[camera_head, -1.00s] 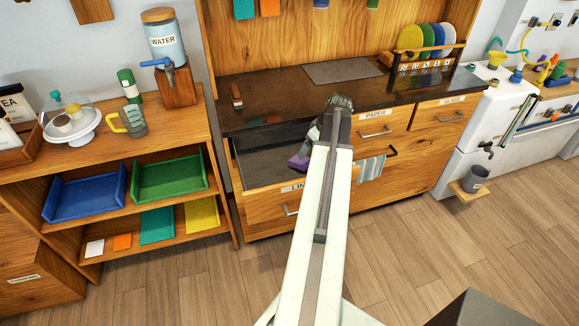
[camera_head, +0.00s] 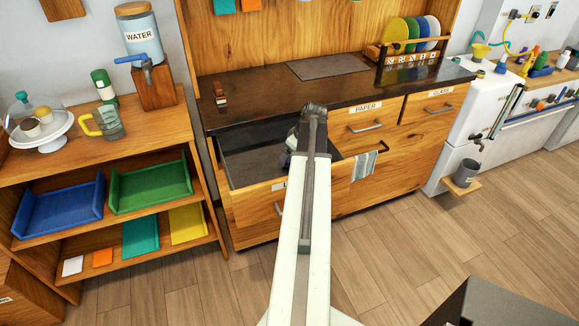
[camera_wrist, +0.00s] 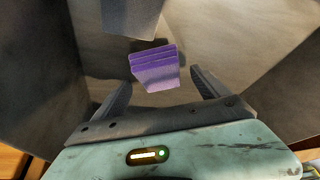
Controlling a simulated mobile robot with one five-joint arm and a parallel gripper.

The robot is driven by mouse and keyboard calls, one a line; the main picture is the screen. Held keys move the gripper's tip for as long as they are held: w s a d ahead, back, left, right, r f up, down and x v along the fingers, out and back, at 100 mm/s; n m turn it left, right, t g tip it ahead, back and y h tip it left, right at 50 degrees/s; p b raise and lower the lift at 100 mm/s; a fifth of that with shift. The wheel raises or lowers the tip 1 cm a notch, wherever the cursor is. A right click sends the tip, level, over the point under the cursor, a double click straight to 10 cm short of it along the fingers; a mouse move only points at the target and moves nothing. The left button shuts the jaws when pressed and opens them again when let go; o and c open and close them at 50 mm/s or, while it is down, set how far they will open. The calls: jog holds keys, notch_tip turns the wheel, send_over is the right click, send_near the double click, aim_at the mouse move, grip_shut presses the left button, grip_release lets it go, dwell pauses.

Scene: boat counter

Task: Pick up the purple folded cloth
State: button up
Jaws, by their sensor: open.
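The purple folded cloth (camera_wrist: 154,68) lies on the floor of an open drawer (camera_head: 258,200). In the wrist view it shows its layered folds, ahead of and between the two fingers. My gripper (camera_wrist: 160,80) is open with nothing held; gaps show between the cloth and both fingers. In the head view my gripper (camera_head: 295,138) is over or inside the drawer's right part, largely hidden behind my arm. The cloth is nearly all hidden there. I cannot tell the exact height of the fingers above the drawer floor.
A grey-blue item (camera_wrist: 132,18) lies beyond the cloth in the drawer. Drawer walls rise on both sides. The dark countertop (camera_head: 270,100) overhangs behind. A striped towel (camera_head: 364,165) hangs at the right. A shelf unit (camera_head: 200,215) stands left.

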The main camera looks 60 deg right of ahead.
aim_at(290, 157)
jog(key=b+x, duration=0.1)
jog(key=x, duration=0.1)
jog(key=shift+f, duration=0.3)
jog(key=shift+r, duration=0.2)
jog(key=c, duration=1.6)
notch_tip(290, 157, up, 10)
jog(key=p, duration=1)
